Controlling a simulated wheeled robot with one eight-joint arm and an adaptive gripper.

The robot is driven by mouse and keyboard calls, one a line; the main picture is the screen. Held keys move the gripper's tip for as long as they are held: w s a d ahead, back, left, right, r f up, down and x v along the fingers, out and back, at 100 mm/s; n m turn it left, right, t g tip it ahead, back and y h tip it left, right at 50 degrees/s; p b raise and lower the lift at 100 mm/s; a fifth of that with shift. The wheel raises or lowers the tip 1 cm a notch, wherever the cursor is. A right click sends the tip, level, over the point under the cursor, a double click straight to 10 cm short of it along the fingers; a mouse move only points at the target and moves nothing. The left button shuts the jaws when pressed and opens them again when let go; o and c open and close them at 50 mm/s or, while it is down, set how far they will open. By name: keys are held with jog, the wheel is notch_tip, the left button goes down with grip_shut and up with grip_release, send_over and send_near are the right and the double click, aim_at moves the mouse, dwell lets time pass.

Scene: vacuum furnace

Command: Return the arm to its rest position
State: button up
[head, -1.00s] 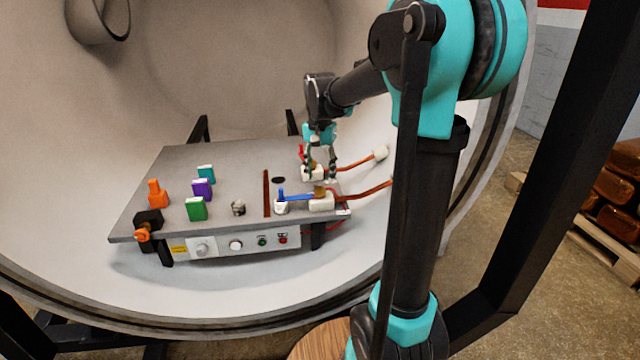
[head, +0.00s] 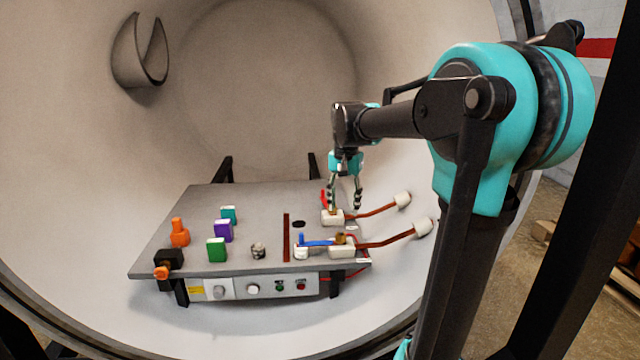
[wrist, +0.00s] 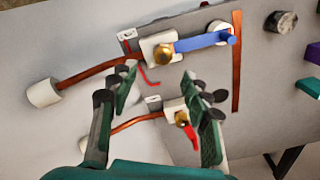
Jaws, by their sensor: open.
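My arm reaches into the round furnace chamber from the right in the head view. My gripper (head: 344,198) points down over the right back part of the grey table (head: 190,207). Its fingers are spread and hold nothing. In the wrist view my gripper (wrist: 160,103) shows two green-padded fingers apart, with a white terminal block (wrist: 175,110) and its red piece (wrist: 187,131) seen between and beyond them. Whether the fingertips clear the block by much is hard to tell.
A second white block (head: 341,251) with a blue bar (head: 318,243) is at the table's front right. Copper rods run right to white insulators (head: 402,200). Orange (head: 180,234), green (head: 216,250), purple (head: 223,231) and teal (head: 229,214) pieces stand at left. Above the table is free.

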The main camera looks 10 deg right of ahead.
jog(key=s+d+f+n+t, duration=0.2)
jog(key=s+f+n, duration=0.1)
jog(key=s+f, duration=0.7)
jog(key=s+d+f+n+t, duration=0.1)
jog(key=s+f+n, duration=0.1)
jog(key=s+f, duration=0.8)
jog(key=shift+d+f+n+t, duration=0.4)
jog(key=shift+f, duration=0.15)
jog(key=shift+c, duration=0.4)
